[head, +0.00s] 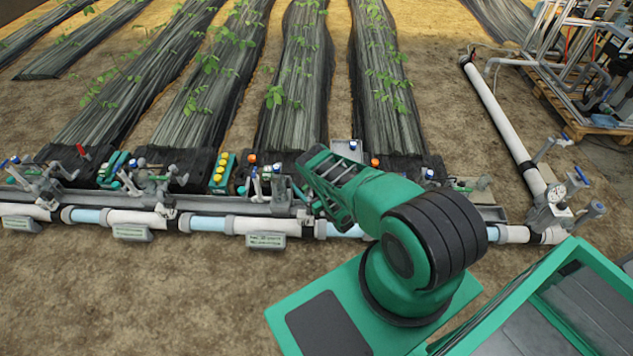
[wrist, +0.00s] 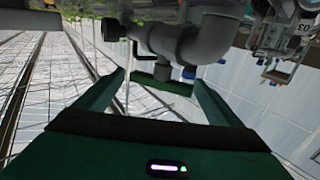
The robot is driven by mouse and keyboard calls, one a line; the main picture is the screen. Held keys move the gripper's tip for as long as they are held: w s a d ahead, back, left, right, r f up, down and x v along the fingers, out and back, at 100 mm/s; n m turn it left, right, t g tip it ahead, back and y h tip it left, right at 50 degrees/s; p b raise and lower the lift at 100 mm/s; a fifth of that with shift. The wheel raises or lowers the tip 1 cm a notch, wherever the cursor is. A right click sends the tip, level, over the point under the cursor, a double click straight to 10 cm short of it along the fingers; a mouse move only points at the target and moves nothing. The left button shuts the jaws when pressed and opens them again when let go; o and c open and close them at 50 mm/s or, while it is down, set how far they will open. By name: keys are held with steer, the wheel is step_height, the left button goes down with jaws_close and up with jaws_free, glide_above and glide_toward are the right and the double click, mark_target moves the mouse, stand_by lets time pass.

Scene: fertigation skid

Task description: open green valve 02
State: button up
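In the wrist view my gripper (wrist: 160,78) is open, its two green fingers spread apart. A dark green bar (wrist: 165,87) shows between and beyond the fingertips; I cannot tell for sure that it is the handle of green valve 02. A grey pipe fitting with a valve body (wrist: 185,38) hangs just above it in the picture. No contact between the fingers and these parts is clear. In the head view my arm reaches over the manifold and hides part of it. No readable 02 tag shows.
The head view shows a white and blue main pipe (head: 205,223), grey valve clusters (head: 155,185), a yellow-dotted green block (head: 222,172), and a gauge assembly (head: 555,205) at right. Bare soil lies in front.

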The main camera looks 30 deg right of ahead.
steer(key=shift+s, duration=0.1)
steer(key=s, duration=0.8)
steer(key=shift+s+d+f, duration=0.1)
steer(key=shift+s+d, duration=0.1)
steer(key=shift+d, duration=0.1)
steer(key=shift+s+d, duration=0.1)
steer(key=shift+s, duration=0.9)
